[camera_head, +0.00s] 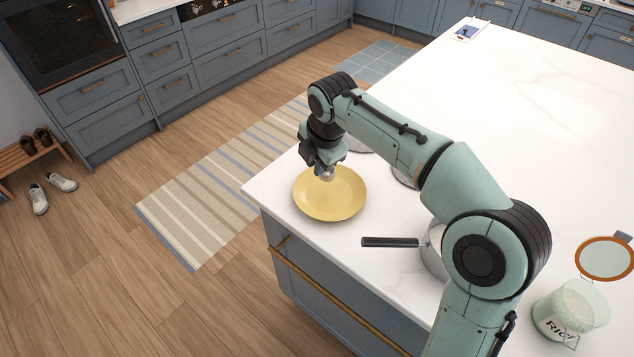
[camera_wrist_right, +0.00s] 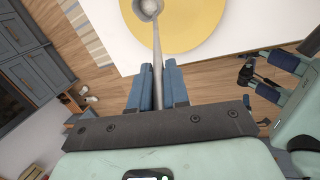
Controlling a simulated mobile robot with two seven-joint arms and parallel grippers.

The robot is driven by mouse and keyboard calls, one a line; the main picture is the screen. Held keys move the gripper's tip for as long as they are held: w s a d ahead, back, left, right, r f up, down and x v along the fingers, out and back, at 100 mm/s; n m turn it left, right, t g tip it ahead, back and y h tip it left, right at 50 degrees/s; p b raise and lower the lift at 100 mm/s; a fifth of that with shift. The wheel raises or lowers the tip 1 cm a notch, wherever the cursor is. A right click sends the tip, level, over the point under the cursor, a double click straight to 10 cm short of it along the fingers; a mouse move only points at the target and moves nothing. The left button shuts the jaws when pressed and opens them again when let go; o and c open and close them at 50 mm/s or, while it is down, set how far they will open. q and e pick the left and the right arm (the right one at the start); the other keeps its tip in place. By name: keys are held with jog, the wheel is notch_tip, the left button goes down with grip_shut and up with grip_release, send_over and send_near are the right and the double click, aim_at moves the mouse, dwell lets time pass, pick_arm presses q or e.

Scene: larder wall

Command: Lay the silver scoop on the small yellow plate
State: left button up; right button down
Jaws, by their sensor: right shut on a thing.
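The small yellow plate (camera_head: 312,205) lies near the corner of the white island top; part of it also shows in the right wrist view (camera_wrist_right: 208,28). My right gripper (camera_head: 326,170) is over the far side of the plate. In the right wrist view its blue fingers (camera_wrist_right: 158,78) are shut on the handle of the silver scoop (camera_wrist_right: 156,42). The scoop's bowl (camera_wrist_right: 147,9) points away from the fingers, over the plate's edge in that view. In the head view only a small bit of the scoop shows below the fingers. I cannot tell whether it touches the plate.
A pan with a black handle (camera_head: 390,242) stands right of the plate, partly behind my arm. An open rice jar (camera_head: 570,312) and its round lid (camera_head: 604,259) are at the right. Round items beyond the plate are partly hidden by my arm.

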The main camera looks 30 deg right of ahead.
jog(key=shift+f+b, duration=0.45)
jog(key=shift+f, duration=2.05)
jog(key=shift+f, duration=0.2)
jog(key=c, duration=1.1)
grip_release()
jog(key=shift+r, duration=0.2)
jog(key=p+v, duration=0.2)
jog(key=v, duration=1)
